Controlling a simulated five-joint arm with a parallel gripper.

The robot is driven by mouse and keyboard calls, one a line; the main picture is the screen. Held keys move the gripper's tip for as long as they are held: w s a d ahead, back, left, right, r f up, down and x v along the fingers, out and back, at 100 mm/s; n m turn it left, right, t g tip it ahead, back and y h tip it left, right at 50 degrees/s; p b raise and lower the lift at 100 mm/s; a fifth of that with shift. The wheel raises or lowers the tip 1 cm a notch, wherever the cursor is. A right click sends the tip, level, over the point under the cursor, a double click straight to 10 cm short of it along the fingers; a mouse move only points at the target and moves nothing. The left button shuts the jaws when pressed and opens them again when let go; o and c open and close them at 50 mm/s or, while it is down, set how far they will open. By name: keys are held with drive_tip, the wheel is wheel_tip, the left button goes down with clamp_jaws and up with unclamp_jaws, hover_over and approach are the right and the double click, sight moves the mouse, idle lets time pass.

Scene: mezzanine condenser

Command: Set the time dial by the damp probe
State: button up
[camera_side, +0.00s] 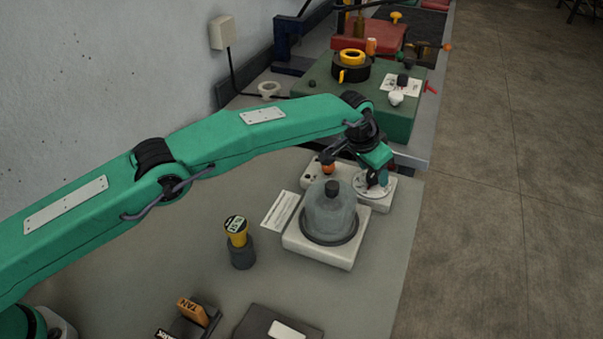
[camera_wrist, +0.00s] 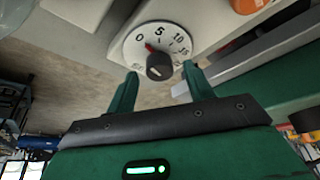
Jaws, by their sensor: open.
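The time dial (camera_wrist: 137,49) is a white round face marked 0, 5, 10 and 15 with a black knob (camera_wrist: 160,66) at its centre. A red mark shows near the 0 side of the knob. In the side view the dial face (camera_side: 380,190) is on a white box, partly hidden by my gripper. My gripper (camera_wrist: 160,75) is open, its green fingers either side of the knob in the wrist view; I cannot tell whether they touch it. A yellow-topped probe (camera_side: 237,229), apparently the damp probe, stands upright in a grey holder (camera_side: 242,255); its small display is unreadable.
A clear domed vessel (camera_side: 331,208) with a black cap stands on a white base (camera_side: 310,249) close beside the dial box. A paper card (camera_side: 280,210) lies left of it. A labelled tan block (camera_side: 192,311) and a dark case (camera_side: 255,322) are at the front. A green block (camera_side: 398,122) stands behind.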

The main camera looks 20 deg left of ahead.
drive_tip(key=shift+w+d+f, duration=0.1)
drive_tip(key=shift+f, duration=0.3)
drive_tip(key=shift+c, duration=0.2)
drive_tip(key=c, duration=0.9)
drive_tip(key=shift+m, duration=0.7)
drive_tip(key=shift+w, duration=0.1)
